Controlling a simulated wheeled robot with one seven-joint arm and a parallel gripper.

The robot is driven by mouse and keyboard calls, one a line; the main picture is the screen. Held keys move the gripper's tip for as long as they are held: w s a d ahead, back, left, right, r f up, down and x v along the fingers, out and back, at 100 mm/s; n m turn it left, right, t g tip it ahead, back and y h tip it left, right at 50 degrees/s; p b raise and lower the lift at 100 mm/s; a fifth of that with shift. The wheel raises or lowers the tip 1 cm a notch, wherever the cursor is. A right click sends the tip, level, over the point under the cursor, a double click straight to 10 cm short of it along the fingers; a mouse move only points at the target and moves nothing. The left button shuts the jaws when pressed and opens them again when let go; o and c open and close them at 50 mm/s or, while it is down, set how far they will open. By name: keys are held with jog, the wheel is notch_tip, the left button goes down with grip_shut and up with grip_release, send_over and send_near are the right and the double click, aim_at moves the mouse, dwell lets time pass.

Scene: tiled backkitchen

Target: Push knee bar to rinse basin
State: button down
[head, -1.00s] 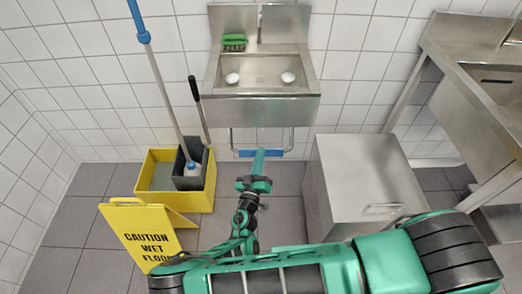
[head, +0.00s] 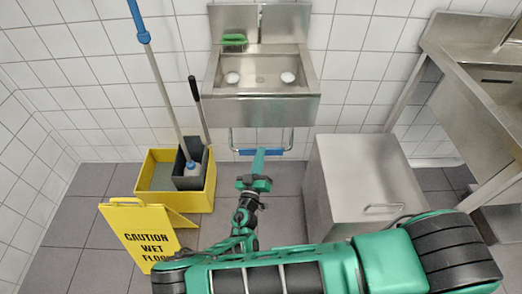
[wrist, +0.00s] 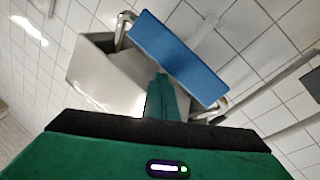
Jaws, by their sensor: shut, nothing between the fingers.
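The knee bar is a metal loop with a blue pad (head: 274,152) below the front of the steel basin (head: 262,110). In the wrist view the blue pad (wrist: 180,58) lies tilted across the upper middle. My gripper (head: 259,155) is shut and empty, its green fingers pointing at the pad. In the wrist view the fingertips (wrist: 162,78) come up to the pad's lower edge; I cannot tell whether they touch it. The basin holds two pale round things (head: 232,78) (head: 288,77). A green item (head: 234,38) sits on its back ledge at left.
A yellow mop bucket (head: 208,190) with a mop (head: 162,100) and a yellow caution sign (head: 140,232) stand on the left. A steel cabinet (head: 360,175) stands close on the right, with a steel sink table (head: 450,60) beyond. Floor shows between bucket and cabinet.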

jog(key=shift+w+f, duration=0.4)
jog(key=shift+w, duration=0.15)
dwell(0.9)
dwell(0.4)
jog(key=shift+s+r, duration=0.6)
jog(key=shift+s, duration=0.25)
jog(key=shift+s+r, duration=0.55)
jog(key=shift+s, duration=0.3)
jog(key=s+r, duration=0.2)
jog(key=s, duration=0.2)
jog(key=shift+s+a+r, duration=0.1)
jog(key=shift+r, duration=0.3)
